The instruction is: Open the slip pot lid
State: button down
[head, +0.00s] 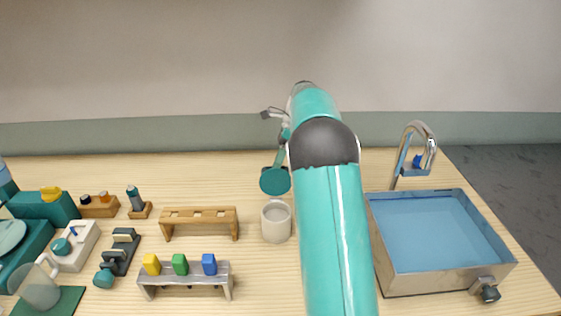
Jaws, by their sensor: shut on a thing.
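The slip pot (277,224) is a pale cylindrical cup standing on the table, left of my arm. Its top shows open. The teal round lid (274,181) is above and behind the pot's rim, apart from the opening, with its round face toward the camera. A teal stem rises from the lid to my gripper (285,134). My gripper is shut on the lid at this stem. My arm hides part of the gripper, so the exact contact of the fingers is hard to see.
A wooden rack (199,216) and a grey rack (185,279) with coloured blocks stand left of the pot. A blue-lined basin (440,232) with a tap (418,140) is at the right. A glass jug (38,288) stands far left. The table behind the wooden rack is clear.

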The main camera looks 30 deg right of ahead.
jog(key=shift+w, duration=0.1)
dwell(0.5)
jog(key=c, duration=1.5)
grip_release()
jog(key=shift+v, duration=3.8)
jog(key=shift+w+d+f, duration=0.1)
jog(key=shift+c, duration=0.3)
